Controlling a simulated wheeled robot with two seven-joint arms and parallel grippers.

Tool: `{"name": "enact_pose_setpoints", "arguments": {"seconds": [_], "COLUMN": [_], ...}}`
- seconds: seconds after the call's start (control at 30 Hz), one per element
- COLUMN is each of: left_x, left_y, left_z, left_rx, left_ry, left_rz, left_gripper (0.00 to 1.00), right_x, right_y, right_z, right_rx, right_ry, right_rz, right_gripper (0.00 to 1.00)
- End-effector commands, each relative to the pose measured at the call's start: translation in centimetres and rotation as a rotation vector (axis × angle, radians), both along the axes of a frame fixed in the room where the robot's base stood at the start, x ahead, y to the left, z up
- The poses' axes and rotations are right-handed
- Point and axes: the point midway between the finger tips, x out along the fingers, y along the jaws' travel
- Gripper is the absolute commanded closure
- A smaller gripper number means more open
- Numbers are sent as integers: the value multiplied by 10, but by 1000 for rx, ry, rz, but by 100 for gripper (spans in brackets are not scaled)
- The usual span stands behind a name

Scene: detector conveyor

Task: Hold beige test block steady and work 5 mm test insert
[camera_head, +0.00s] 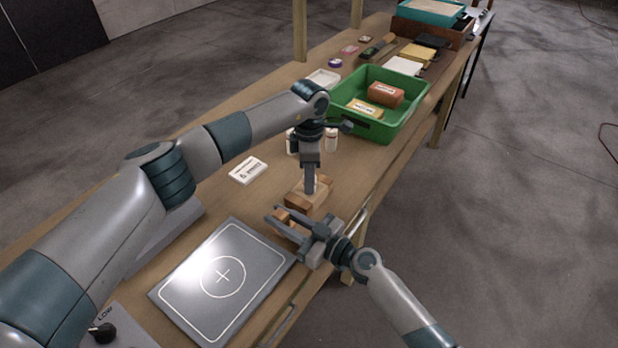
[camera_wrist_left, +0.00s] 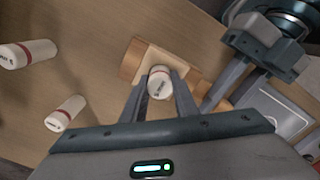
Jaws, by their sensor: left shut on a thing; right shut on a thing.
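The beige test block (camera_head: 322,187) lies on the wooden bench, with orange-brown ends. My left gripper (camera_head: 310,192) points down over it. In the left wrist view its fingers (camera_wrist_left: 160,88) are shut on a white cylindrical insert (camera_wrist_left: 160,82) with a red band, in front of the block (camera_wrist_left: 150,55). I cannot tell how deep the insert sits in the block, and its label is too small to read. My right gripper (camera_head: 280,214) comes from the lower right and is shut on the block's near end. Its fingers also show in the left wrist view (camera_wrist_left: 210,102).
Two other white, red-banded cylinders (camera_wrist_left: 28,54) (camera_wrist_left: 65,113) stand or lie on the bench nearby. A green bin (camera_head: 357,122) holding a red and a yellow block is behind. A white label card (camera_head: 248,171) and a grey plate with a circle and cross (camera_head: 200,300) are close by.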

Motion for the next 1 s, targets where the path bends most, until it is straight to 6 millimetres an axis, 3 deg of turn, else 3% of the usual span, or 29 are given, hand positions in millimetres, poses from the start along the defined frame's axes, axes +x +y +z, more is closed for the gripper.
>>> {"name": "enact_pose_setpoints", "arguments": {"seconds": [0.3, 0.33, 0.4, 0.77, 1.0], "left_x": [0, 0, 0, 0, 1], "left_y": [0, 0, 0, 0, 1], "left_z": [-3, -2, -2, 0, 19], "left_rx": [1, 1, 1, 0, 1], "left_ry": [0, 0, 0, 0, -3], "left_rz": [0, 0, 0, 0, 0], "left_gripper": [100, 66, 55, 55, 55], "right_x": [0, 0, 0, 0, 0], "right_y": [0, 0, 0, 0, 0], "right_z": [0, 0, 0, 0, 0], "right_rx": [0, 0, 0, 0, 0], "right_ry": [0, 0, 0, 0, 0], "right_rz": [0, 0, 0, 0, 0], "right_gripper": [100, 100, 100, 100, 100]}}
